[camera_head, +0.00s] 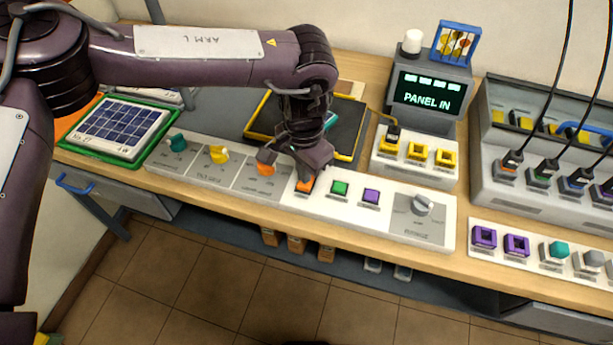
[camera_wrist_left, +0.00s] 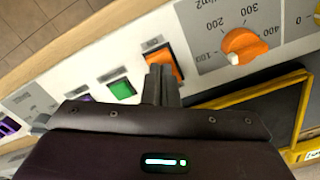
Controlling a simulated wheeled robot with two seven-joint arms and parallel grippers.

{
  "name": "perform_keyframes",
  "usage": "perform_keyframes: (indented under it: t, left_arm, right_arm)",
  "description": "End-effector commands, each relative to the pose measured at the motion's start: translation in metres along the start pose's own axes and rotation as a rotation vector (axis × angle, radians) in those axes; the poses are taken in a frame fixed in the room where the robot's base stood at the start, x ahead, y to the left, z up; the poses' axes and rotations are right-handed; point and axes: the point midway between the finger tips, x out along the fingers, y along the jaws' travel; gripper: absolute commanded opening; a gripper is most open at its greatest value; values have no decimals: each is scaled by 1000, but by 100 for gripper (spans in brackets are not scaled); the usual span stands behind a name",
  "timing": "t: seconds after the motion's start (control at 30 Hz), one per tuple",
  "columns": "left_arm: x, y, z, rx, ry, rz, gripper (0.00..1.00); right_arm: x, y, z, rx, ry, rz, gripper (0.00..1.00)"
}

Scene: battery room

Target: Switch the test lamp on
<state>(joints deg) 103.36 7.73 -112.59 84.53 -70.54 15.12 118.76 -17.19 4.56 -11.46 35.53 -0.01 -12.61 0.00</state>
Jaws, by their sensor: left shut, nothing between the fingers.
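A long control strip (camera_head: 375,222) runs along the front of the bench. It carries an orange square button (camera_head: 305,185), a green button (camera_head: 340,188) and a purple button (camera_head: 371,196) in a row. My left gripper (camera_head: 306,176) is shut and empty, its fingertips down at the orange button. In the left wrist view the closed fingertips (camera_wrist_left: 161,72) overlap the orange button (camera_wrist_left: 163,62); whether they touch it I cannot tell. The green button (camera_wrist_left: 122,90) is beside them. No thing marked as the test lamp can be read. A white-capped knob (camera_head: 412,42) stands on the display box. My right gripper is not in view.
Orange (camera_head: 266,169), yellow (camera_head: 219,154) and teal (camera_head: 177,143) knobs sit left of the buttons. A grey dial (camera_head: 423,204) is at the right end. The display (camera_head: 433,93) reads PANEL IN. A solar panel (camera_head: 124,124) in a green frame lies at left. Cabled plugs (camera_head: 512,158) stand at right.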

Motion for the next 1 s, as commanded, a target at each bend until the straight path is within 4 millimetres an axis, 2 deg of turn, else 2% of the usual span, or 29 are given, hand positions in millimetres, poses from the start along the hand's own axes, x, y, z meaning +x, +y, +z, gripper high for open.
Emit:
perform_keyframes:
  t: [1.0]
  left_arm:
    - [14, 0, 0, 0, 0, 1, 0]
  right_arm:
    - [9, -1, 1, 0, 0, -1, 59]
